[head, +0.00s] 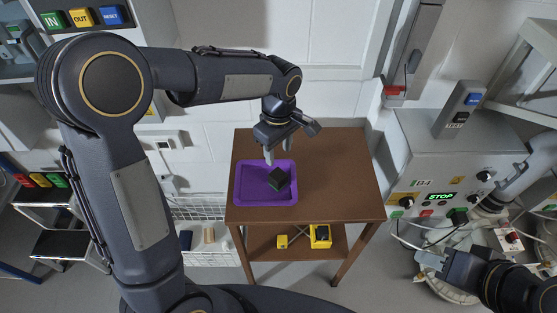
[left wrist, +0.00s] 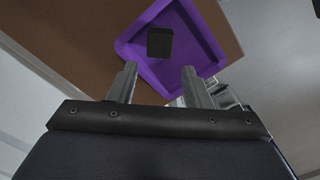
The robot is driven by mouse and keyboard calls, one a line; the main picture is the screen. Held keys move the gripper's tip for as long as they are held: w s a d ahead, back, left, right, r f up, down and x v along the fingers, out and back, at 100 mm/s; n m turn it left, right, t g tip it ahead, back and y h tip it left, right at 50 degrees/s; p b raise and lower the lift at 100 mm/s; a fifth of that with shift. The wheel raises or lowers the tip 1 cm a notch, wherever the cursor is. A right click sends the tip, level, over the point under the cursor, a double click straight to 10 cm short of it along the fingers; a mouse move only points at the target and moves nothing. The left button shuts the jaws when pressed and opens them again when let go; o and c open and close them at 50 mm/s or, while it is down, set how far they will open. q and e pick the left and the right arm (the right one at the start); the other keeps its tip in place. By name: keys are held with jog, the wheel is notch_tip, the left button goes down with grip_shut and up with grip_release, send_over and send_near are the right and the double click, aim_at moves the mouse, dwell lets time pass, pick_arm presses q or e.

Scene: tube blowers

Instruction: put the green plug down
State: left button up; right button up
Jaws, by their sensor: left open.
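The green plug (head: 279,178) is a small dark block with a green tint, lying in the right part of a purple tray (head: 240,186). The left wrist view shows it as a dark block (left wrist: 160,43) on the floor of the tray (left wrist: 127,50), beyond my fingertips. My left gripper (head: 277,152) is open and empty above the tray, with a gap to the plug. Its two fingers stand apart in the left wrist view (left wrist: 159,68). My right gripper (head: 430,259) is at the lower right, by the machine's front; its jaws are too small to read.
The tray stands on a brown table (head: 340,180) whose right half is clear. Yellow items (head: 319,236) lie on its lower shelf. A grey machine (head: 430,160) with a lit STOP display, knobs and hoses stands at the right. A wall is behind the table.

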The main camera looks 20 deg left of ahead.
pick_arm(q)
jog(key=s+a+r+m+t+h, duration=0.2)
jog(key=s+a+r+m, duration=0.3)
jog(key=s, duration=0.4)
jog(key=s+a+m+t+h, duration=0.1)
jog(key=s+m, duration=0.1)
jog(key=s, duration=0.4)
jog(key=s+a+r+m+t, duration=0.1)
jog(key=s+m+t, duration=0.1)
jog(key=s, duration=0.5)
jog(key=shift+a+m+t+h, duration=0.3)
jog(key=shift+m+h, duration=0.1)
jog(key=shift+m, duration=0.4)
